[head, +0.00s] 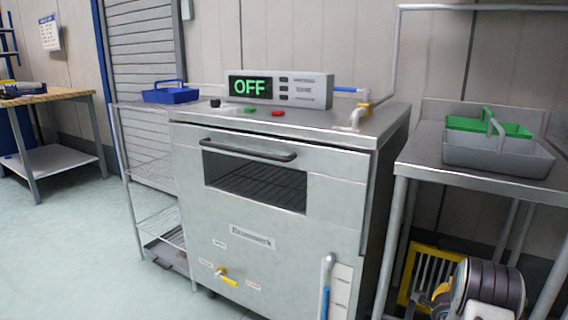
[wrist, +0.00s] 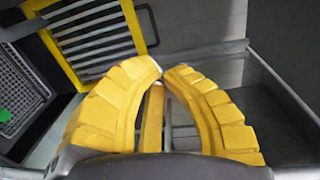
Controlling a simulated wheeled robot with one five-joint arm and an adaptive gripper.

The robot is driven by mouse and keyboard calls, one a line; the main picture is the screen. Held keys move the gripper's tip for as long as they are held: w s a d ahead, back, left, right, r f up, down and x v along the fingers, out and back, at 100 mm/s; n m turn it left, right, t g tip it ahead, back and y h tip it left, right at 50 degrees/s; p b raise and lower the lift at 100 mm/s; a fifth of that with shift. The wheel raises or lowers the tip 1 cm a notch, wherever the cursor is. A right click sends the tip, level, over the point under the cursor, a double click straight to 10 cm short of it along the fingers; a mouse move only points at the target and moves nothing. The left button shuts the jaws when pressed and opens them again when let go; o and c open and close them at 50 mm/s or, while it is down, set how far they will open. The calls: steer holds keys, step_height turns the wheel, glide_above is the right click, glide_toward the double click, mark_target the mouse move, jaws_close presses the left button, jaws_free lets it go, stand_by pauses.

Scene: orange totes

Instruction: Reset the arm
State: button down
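My arm (head: 492,290) shows at the lower right of the head view, folded low beside the right-hand steel table. Only part of my gripper (head: 437,293) shows there, as a small yellow patch. In the wrist view my gripper (wrist: 163,67) has two curved yellow fingers whose tips come nearly together. Nothing is held between them.
A steel oven (head: 270,225) with an "OFF" display (head: 250,87) stands in the middle. A steel table (head: 480,180) at right bears grey (head: 498,157) and green (head: 465,125) caddies. A yellow grate (head: 432,265) is below it. The floor (head: 60,240) at left is clear.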

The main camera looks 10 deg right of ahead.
steer(key=s+a+r+n+g+y+p, duration=0.15)
steer(key=a+r+n+p, duration=0.25)
steer(key=a+r+p, duration=0.45)
steer(key=a+r+n+g+y+p, duration=0.1)
steer(key=a+r+n+y+p, duration=0.35)
steer(key=r, duration=0.75)
steer(key=s+a+r+n+g+y+p, duration=0.1)
steer(key=a+r+n+p, duration=0.2)
steer(key=a+r+p, duration=0.6)
steer(key=s+a+r+n+g+y+p, duration=0.25)
steer(key=s+a+r+n+p, duration=0.55)
steer(key=s+a+r+p, duration=0.5)
steer(key=s+a+r+n+g+p, duration=0.1)
steer(key=s+r+n+g+p, duration=0.1)
steer(key=s+r, duration=0.3)
steer(key=s+a+r+n+g+y+p, duration=0.1)
steer(key=s+r+n+p, duration=0.3)
steer(key=s, duration=0.6)
steer(key=shift+a+r+g, duration=0.4)
steer(key=shift+a+r, duration=0.1)
steer(key=shift+a, duration=0.15)
